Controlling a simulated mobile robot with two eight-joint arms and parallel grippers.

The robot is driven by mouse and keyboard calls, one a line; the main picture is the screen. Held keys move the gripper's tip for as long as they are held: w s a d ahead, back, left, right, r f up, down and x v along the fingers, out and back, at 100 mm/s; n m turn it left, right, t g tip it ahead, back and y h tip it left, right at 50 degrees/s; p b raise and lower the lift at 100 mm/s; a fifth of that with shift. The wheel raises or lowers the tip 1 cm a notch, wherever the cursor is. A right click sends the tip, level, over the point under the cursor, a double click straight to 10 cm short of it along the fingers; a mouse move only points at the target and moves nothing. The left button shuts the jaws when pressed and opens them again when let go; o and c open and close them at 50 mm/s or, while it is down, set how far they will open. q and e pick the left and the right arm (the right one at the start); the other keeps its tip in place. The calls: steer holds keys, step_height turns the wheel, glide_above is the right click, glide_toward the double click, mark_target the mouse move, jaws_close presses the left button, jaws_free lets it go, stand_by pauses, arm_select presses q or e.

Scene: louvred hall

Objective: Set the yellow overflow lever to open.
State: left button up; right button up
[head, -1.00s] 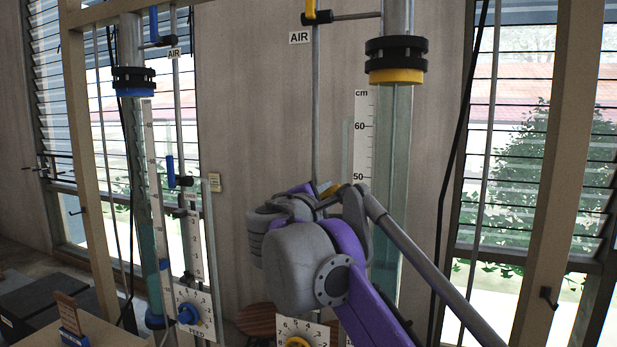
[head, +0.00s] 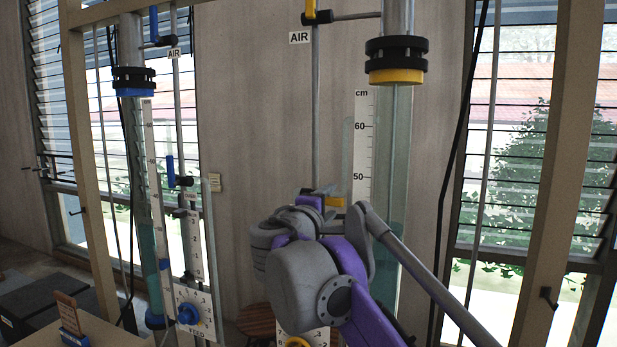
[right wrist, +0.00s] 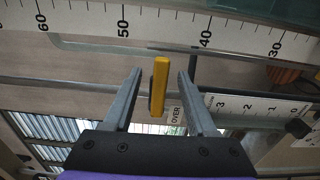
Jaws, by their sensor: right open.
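The yellow overflow lever (right wrist: 159,88) stands crosswise to its grey pipe in the right wrist view, beside a label (right wrist: 175,116) reading "OVER". My right gripper (right wrist: 159,74) is open, with one finger on each side of the lever and a gap to both. In the head view the lever (head: 335,201) shows as a short yellow piece, roughly level, just past my right gripper (head: 322,195). My arm hides the rest of the valve there. My left gripper is not in view.
A clear column (head: 390,130) with a centimetre scale (head: 363,135) stands right behind my right arm. Another yellow lever (head: 311,9) sits above at the AIR label. A second column (head: 150,200) with blue levers and a FEED dial (head: 190,313) stands left.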

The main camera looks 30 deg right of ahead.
steer(key=v, duration=0.7)
stand_by(0.4)
steer(key=b+v, duration=0.1)
steer(key=v, duration=0.9)
steer(key=shift+s+a, duration=0.25)
steer(key=shift+a, duration=0.1)
